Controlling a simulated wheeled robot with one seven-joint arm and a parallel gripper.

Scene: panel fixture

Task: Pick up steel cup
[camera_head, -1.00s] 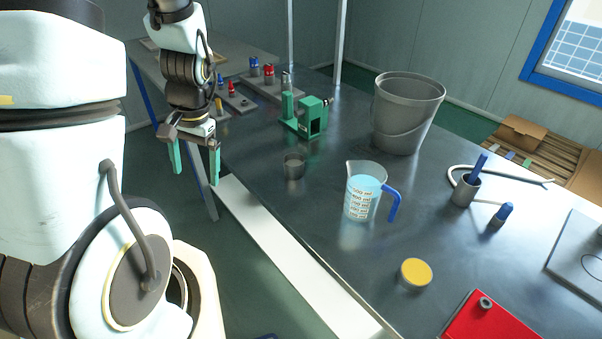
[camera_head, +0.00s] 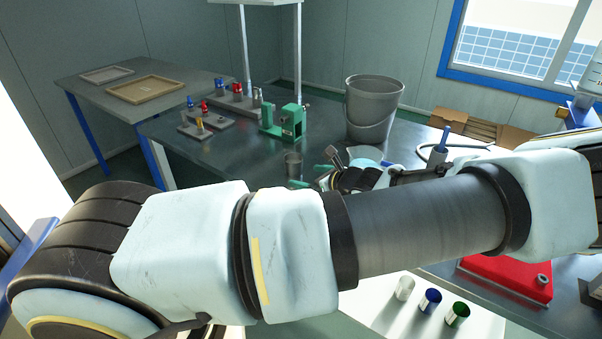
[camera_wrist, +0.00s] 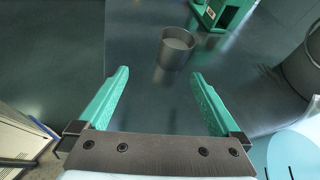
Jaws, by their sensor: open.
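The steel cup (camera_head: 292,162) is a small grey metal cup standing upright on the dark metal table, left of my gripper (camera_head: 311,176) in the head view. In the wrist view the cup (camera_wrist: 176,48) stands ahead of the green fingertips, a little right of the middle between them. My gripper (camera_wrist: 159,75) is open. Nothing is between its fingers, and they are apart from the cup. My arm hides part of the table in the head view.
A green fixture (camera_head: 283,124) stands just behind the cup, and a large grey bucket (camera_head: 372,110) stands behind right. A measuring jug (camera_head: 366,153) is partly hidden by my gripper. Several coloured parts are at the back left. Silver, blue and green cups (camera_head: 430,299) stand low in front.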

